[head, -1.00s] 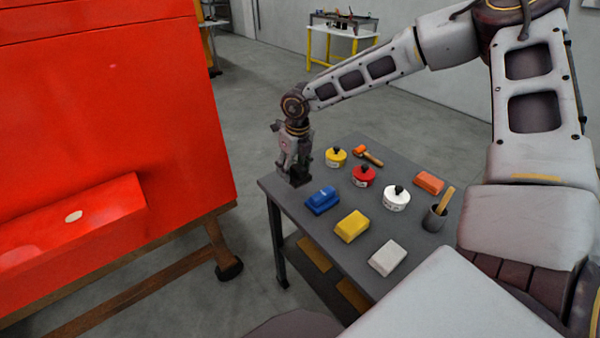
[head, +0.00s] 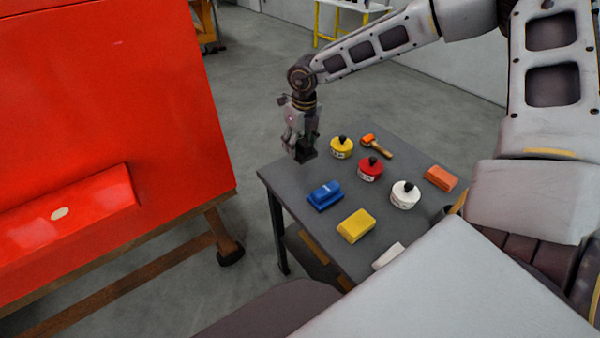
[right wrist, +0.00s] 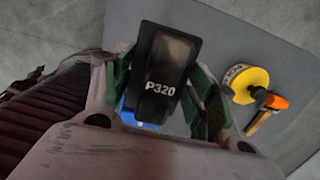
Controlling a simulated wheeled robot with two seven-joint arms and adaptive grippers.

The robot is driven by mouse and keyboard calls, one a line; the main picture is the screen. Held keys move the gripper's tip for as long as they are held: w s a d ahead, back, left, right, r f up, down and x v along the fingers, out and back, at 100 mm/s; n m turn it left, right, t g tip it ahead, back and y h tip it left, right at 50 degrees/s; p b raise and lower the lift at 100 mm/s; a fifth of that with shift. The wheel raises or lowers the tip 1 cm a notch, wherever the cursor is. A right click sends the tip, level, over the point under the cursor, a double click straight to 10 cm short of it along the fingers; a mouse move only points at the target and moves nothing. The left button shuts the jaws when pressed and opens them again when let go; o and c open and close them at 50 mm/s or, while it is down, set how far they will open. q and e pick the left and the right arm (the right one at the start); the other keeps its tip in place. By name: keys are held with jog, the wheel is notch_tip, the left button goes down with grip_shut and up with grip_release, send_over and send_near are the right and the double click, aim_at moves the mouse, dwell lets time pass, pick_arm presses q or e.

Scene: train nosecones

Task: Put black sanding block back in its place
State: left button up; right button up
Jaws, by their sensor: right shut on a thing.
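The black sanding block (head: 306,156), marked P320, is between the fingers of my right gripper (head: 301,148), which is shut on it. In the head view it appears above the far left part of the grey table (head: 280,178), beyond the blue block (head: 325,195). In the right wrist view the black block (right wrist: 168,62) fills the space between the fingers, label facing the camera. Part of the blue block shows beneath it. My left gripper is not in view.
On the table are a yellow block (head: 356,226), a pale block (head: 388,256), an orange block (head: 440,178), yellow (head: 342,149), red (head: 370,170) and white (head: 405,196) round pieces, and an orange-headed tool (head: 376,146). A large red nosecone (head: 110,100) stands left of the table.

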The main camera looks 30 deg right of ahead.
jog(key=shift+f, duration=0.35)
send_over(299, 174)
jog(key=f, duration=0.4)
jog(key=shift+s+d+b, duration=0.1)
jog(key=shift+s+b, duration=0.1)
jog(key=shift+b, duration=0.1)
jog(key=shift+f, duration=2.6)
jog(key=shift+f+b, duration=0.15)
jog(key=shift+b, duration=0.35)
jog(key=o, duration=0.7)
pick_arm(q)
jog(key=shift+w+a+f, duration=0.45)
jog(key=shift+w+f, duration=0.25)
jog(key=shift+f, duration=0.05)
pick_arm(e)
jog(key=shift+o, duration=0.9)
